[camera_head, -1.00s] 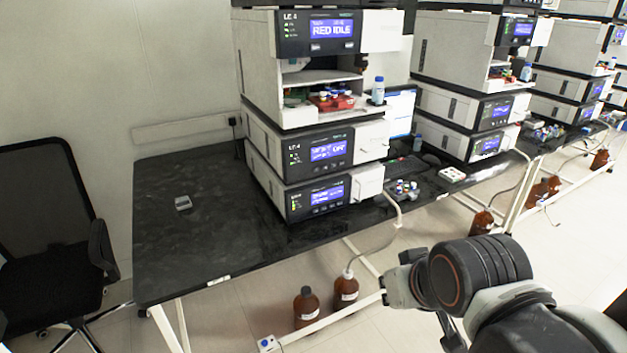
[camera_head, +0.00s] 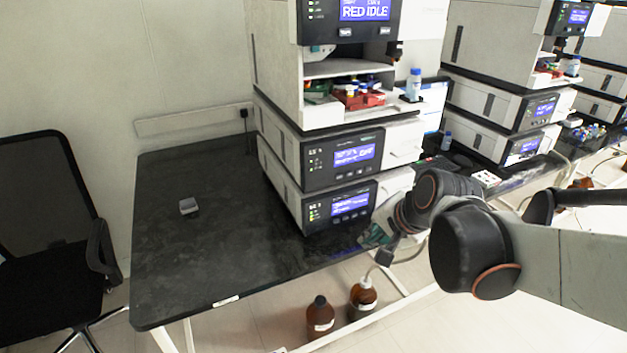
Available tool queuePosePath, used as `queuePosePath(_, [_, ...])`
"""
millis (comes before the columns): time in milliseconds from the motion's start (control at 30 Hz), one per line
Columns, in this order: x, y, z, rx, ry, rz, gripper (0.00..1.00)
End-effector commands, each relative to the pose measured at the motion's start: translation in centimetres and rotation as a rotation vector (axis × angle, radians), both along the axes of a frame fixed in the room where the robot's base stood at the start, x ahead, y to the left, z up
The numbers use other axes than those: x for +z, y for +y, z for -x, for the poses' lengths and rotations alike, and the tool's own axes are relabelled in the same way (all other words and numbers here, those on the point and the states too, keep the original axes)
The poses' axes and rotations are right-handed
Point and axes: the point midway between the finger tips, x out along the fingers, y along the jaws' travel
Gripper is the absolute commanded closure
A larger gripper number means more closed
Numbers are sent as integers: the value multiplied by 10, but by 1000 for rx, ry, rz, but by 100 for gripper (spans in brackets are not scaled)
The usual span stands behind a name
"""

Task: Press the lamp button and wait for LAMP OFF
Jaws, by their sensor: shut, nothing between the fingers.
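The near column stack has a bottom module with a black front panel (camera_head: 335,206), a small lit blue display and a row of small buttons under it. The module above it (camera_head: 342,157) has a similar panel. Its display text is too blurred to read with certainty. The top module's display (camera_head: 367,10) reads RED IDLE. I cannot tell which button is the lamp button. My gripper (camera_head: 368,240) is shut and empty, low in front of the bottom module's right side, near the bench's front edge. Its fingertips are small and partly blurred.
Brown bottles (camera_head: 320,318) stand on the floor under the bench edge. A blue-capped bottle (camera_head: 413,86) stands on the stack's shelf. A chair (camera_head: 50,230) is at left.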

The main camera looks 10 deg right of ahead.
Motion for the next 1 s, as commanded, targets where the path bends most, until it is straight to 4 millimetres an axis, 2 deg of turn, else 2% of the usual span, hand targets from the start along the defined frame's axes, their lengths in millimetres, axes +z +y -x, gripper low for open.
queuePosePath(367, [-41, -7, -52, -251, 68, -258, 100])
queuePosePath(700, [-98, -18, -100, -523, 161, -547, 100])
queuePosePath(1000, [-156, -29, -131, -750, 259, -796, 100])
